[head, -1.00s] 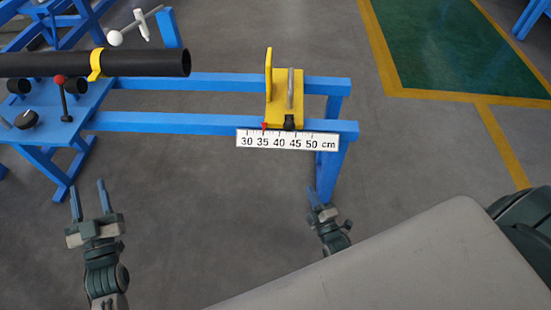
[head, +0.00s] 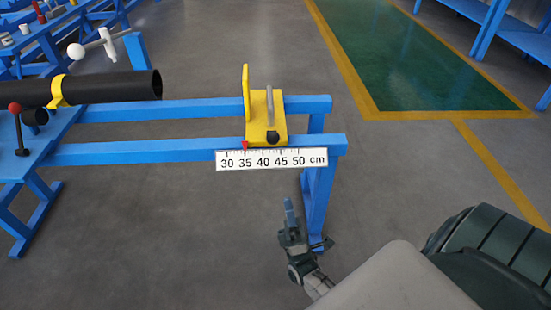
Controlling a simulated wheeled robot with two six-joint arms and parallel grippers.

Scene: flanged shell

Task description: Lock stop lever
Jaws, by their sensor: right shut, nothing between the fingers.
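The yellow stop (head: 258,118) sits across the two blue rails, with a tall yellow plate (head: 246,93) on its left side. Its grey stop lever (head: 270,105) shows as a bar over the block, and a black knob (head: 273,137) is at the block's front. I cannot tell whether the lever is locked. A red pointer (head: 245,144) on the stop is near 35 on the white scale (head: 271,159). My right gripper (head: 289,202) is shut and empty, apart from the stop and lower in the picture, near the blue end leg. My left gripper is out of view.
A black tube (head: 110,87) with a yellow clamp (head: 58,92) lies to the left of the stop. A red-knobbed lever (head: 17,128) stands at the far left. The blue rails (head: 140,151) end on a leg (head: 321,195). The grey floor to the right is clear.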

